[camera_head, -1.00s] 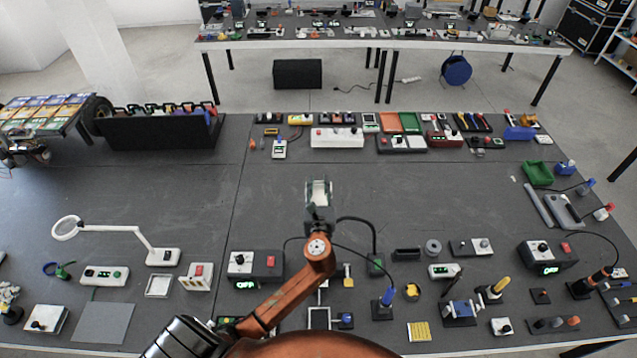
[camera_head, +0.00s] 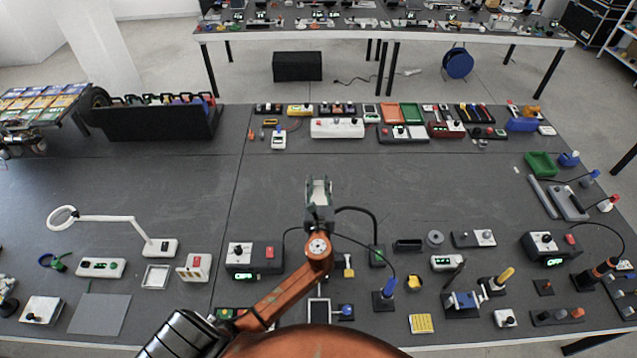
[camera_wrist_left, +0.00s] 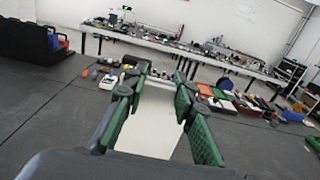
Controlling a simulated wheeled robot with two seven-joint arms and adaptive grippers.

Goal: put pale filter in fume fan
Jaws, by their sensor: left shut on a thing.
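My left gripper (camera_head: 318,190) is shut on a pale, flat piece, which I take to be the pale filter (camera_head: 319,186). It is held above the middle of the dark table. In the left wrist view the pale filter (camera_wrist_left: 150,125) shows as a whitish strip between the two green-padded fingers (camera_wrist_left: 158,95). A small white box with a red switch (camera_head: 195,267) stands at the front left and may be the fume fan; I cannot tell for sure. My right gripper is not in view.
A magnifier lamp (camera_head: 110,221) and a white square tray (camera_head: 156,277) are at the front left. Tools and trays line the back edge. The table's middle is clear.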

